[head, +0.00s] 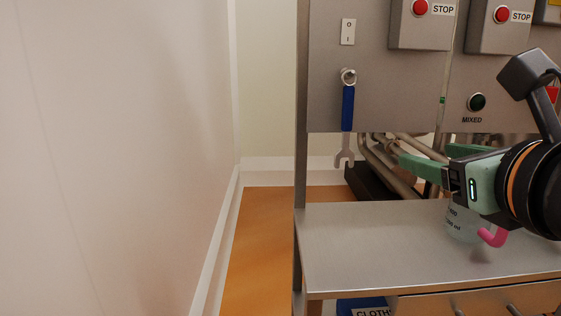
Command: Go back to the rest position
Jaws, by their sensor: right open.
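My right gripper (425,158) comes in from the right of the head view, above the metal shelf (345,250) and in front of the pipes under the control panel. Its green fingers point left and are apart, with nothing seen between them. My left gripper is not in the head view.
A grey panel (400,90) carries red stop buttons, a switch and a hanging blue-handled wrench (347,107). A clear labelled container (461,222) and a pink hooked item (493,236) are on the shelf, partly behind my arm. A wall (110,150) runs along the left; orange floor (255,240) is bare.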

